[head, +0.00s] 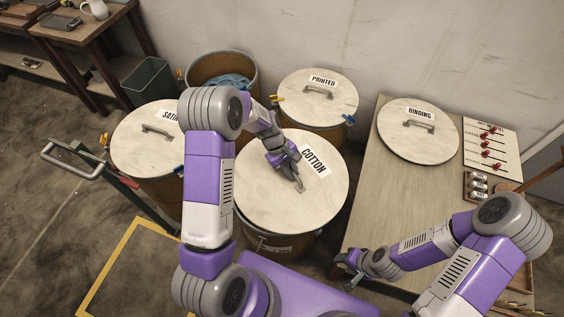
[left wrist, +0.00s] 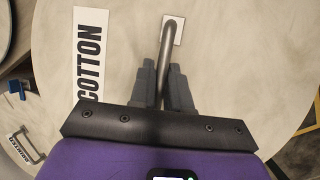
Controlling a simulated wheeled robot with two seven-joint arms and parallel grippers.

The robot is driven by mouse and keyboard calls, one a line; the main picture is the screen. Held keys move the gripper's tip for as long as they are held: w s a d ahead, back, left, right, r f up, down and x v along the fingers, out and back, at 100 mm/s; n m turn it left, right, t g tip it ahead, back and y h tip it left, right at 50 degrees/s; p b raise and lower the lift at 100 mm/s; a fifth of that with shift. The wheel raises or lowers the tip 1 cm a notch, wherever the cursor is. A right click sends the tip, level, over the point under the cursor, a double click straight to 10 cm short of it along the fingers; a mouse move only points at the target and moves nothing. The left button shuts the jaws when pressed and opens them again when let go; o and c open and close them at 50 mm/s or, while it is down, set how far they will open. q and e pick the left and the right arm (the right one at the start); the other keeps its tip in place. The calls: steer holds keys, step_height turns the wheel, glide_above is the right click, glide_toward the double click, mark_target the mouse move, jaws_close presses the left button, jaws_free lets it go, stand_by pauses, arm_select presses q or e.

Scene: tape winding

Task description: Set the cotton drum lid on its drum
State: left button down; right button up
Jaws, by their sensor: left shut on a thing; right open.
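The cotton lid (head: 262,190) is a pale round disc with a COTTON label. It lies over the cotton drum (head: 275,243), nearly level and covering its top. I cannot tell whether it rests fully on the rim. My left gripper (head: 296,178) is shut on the lid's handle. In the left wrist view the fingers (left wrist: 162,72) are on either side of the grey bar handle (left wrist: 166,40), and the lid (left wrist: 235,60) fills most of the picture. My right gripper (head: 346,272) is open and empty, low by the table's front left corner.
The satin drum's lid (head: 135,145) is to the left and the printed drum's lid (head: 318,107) behind. An open drum (head: 245,63) holds blue cloth. The table (head: 385,195) at right bears the binding lid (head: 400,140) and a board with red pegs (head: 490,160). A hand cart (head: 85,165) stands at left.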

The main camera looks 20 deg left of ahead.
mark_target(269, 169)
arm_select(q)
steer(key=a+f+n+t, duration=0.1)
steer(key=n, duration=0.1)
steer(key=w+a+n, duration=0.1)
steer(key=n, duration=0.1)
steer(key=a+f+n+t, duration=0.1)
steer(key=n, duration=0.1)
steer(key=shift+w+a+f+t+p, duration=0.3)
steer(key=shift+w+a+f+p, duration=0.05)
steer(key=shift+w, duration=0.05)
steer(key=shift+w+a+f+n+y, duration=0.1)
steer(key=shift+a+f+n+y, duration=0.25)
steer(key=shift+n, duration=0.15)
step_height(269, 169, down, 10)
steer(key=b, duration=0.8)
steer(key=shift+r, duration=0.15)
steer(key=c, duration=1)
jaws_free()
steer(key=p+v, duration=0.2)
steer(key=v, duration=0.4)
steer(key=shift+r, duration=0.1)
steer(key=shift+s+a+r+p, duration=0.25)
steer(key=shift+a+r+p, duration=0.1)
steer(key=shift+r, duration=0.25)
